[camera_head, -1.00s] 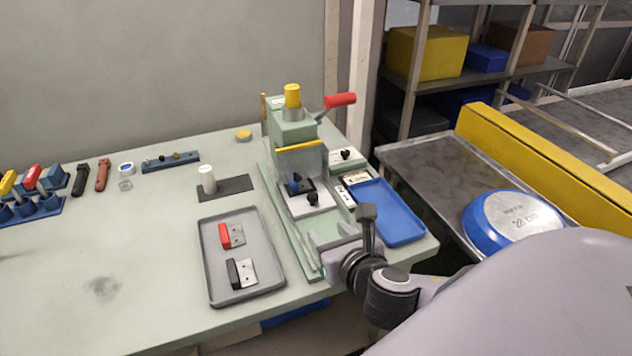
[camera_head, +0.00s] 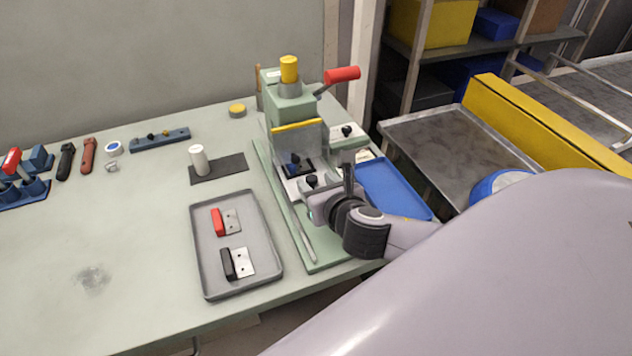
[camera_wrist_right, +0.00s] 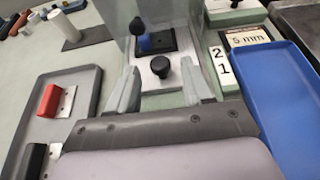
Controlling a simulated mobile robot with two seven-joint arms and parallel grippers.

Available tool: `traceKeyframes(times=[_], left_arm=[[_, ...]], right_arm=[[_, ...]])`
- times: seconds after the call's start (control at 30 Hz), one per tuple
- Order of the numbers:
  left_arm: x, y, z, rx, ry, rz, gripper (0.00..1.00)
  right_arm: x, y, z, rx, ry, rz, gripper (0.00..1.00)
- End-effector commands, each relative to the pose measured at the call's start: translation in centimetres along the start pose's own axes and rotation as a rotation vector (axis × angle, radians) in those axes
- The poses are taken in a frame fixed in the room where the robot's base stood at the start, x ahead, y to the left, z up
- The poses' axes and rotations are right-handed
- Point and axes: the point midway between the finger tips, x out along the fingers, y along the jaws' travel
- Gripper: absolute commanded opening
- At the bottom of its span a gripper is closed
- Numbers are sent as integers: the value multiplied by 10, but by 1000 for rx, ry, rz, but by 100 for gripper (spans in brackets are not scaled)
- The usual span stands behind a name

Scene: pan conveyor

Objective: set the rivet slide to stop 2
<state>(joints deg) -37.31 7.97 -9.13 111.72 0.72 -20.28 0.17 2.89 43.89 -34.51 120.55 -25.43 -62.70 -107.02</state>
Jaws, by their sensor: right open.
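The rivet slide is a pale metal plate (camera_head: 291,186) at the foot of the green press (camera_head: 296,112). Its black knob (camera_head: 312,180) also shows in the right wrist view (camera_wrist_right: 161,67). A white strip marked 2 and 1 (camera_wrist_right: 220,65) lies to the right of the slide. My right gripper (camera_wrist_right: 160,78) is open and low over the press base, in front of the slide. In the wrist view the knob appears between its fingertips; I cannot tell whether they reach around it. In the head view the fingertips are hard to make out. My left gripper is not in view.
A blue tray (camera_head: 393,188) and a 5 mm card (camera_wrist_right: 246,38) are on the right. A grey tray (camera_head: 203,268) with a red-ended and a black-ended part is on the left. A clear guard with a yellow edge (camera_head: 297,126) stands above the slide.

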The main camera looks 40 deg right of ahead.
Motion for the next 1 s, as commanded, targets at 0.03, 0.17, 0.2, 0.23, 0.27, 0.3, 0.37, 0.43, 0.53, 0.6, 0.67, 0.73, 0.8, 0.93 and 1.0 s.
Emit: traceKeyframes(times=[0.03,0.17,0.2,0.23,0.27,0.3,0.37,0.43,0.53,0.6,0.67,0.73,0.8,0.93,1.0], left_arm=[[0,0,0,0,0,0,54],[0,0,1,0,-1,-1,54],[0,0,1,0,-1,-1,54],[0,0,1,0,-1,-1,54],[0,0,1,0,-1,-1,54],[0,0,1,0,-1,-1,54],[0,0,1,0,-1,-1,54],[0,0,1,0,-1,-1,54],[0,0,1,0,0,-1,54],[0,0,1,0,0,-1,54],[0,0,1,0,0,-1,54],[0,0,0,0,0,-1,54],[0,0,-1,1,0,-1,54],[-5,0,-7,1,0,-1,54],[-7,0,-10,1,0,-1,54]], right_arm=[[5,0,0,1,-1,0,51],[11,0,0,1,0,0,51],[12,0,0,1,0,1,51],[12,0,0,1,0,1,51],[12,0,0,1,0,1,51],[12,0,0,1,0,1,51],[12,0,0,1,1,1,51],[12,0,0,1,1,1,51],[12,0,0,1,1,1,24],[12,0,0,1,1,1,2],[12,0,0,1,1,1,0],[12,0,0,1,1,1,0],[14,0,1,0,0,0,0],[24,0,8,0,0,-1,0],[31,0,11,0,-1,0,0]])
